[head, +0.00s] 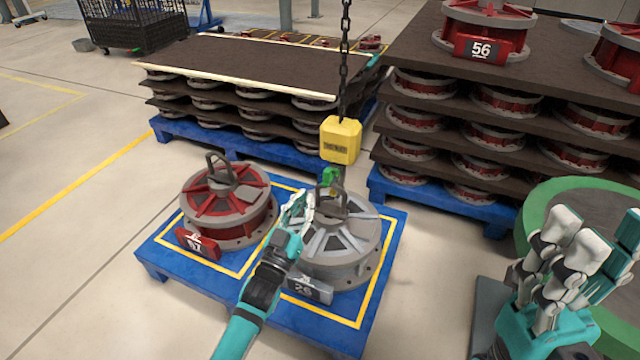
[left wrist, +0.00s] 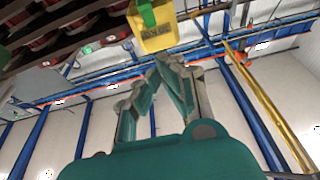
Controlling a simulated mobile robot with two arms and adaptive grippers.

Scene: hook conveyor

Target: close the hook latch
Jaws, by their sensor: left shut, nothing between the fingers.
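A yellow hook block (head: 340,140) hangs on a dark chain over the grey round cover (head: 343,240). Its green latch part (head: 330,176) is just below the block, by the grey cover's upright handle (head: 332,198). Whether the latch is open or closed is too small to tell. My left gripper (head: 298,204) is shut and empty, just left of the handle and below the latch. In the left wrist view, its fingertips meet below the yellow block (left wrist: 155,38) and green part (left wrist: 147,12). My right gripper (head: 590,235) appears open and empty at the right.
A red round cover (head: 228,200) stands left of the grey one on a blue pallet (head: 165,262). Stacked layers of red parts (head: 410,120) stand behind, on blue pallets. A green-rimmed round thing (head: 540,195) is near my right gripper. Floor at the left is clear.

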